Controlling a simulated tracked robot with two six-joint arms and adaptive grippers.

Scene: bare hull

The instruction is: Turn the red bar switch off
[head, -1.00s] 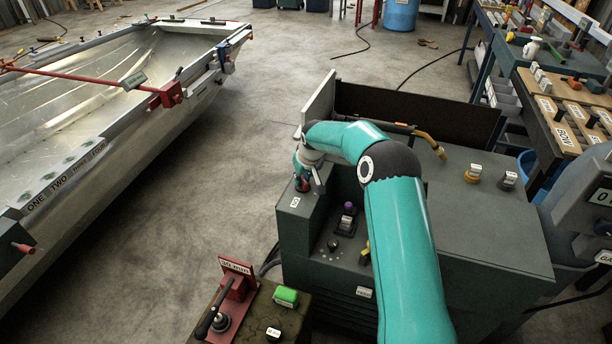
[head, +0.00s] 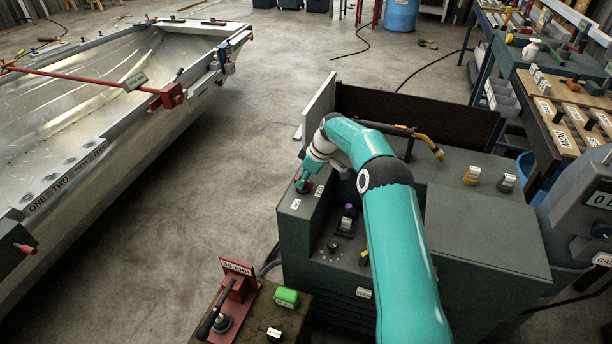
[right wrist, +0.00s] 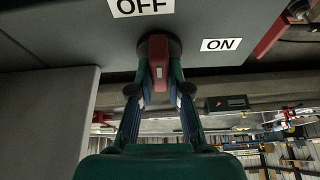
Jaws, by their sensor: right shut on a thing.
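The red bar switch (right wrist: 158,60) sits on a dark round base on the grey panel in the right wrist view. An OFF label (right wrist: 140,7) is above it and an ON label (right wrist: 221,44) to its right. The bar runs up and down in that picture, its upper end near the OFF label. My right gripper (right wrist: 160,88) is shut on the bar, with a finger on each side. In the head view my right gripper (head: 304,182) is at the left top edge of the green machine (head: 490,235), partly covering the switch. My left gripper is not in view.
A purple-topped knob (head: 348,210) stands right of the gripper on the machine. An upright panel (head: 318,108) and a yellow-tipped torch (head: 436,148) are behind. A metal boat hull (head: 130,130) is to the left, with clear floor between. A green button (head: 286,297) is in front.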

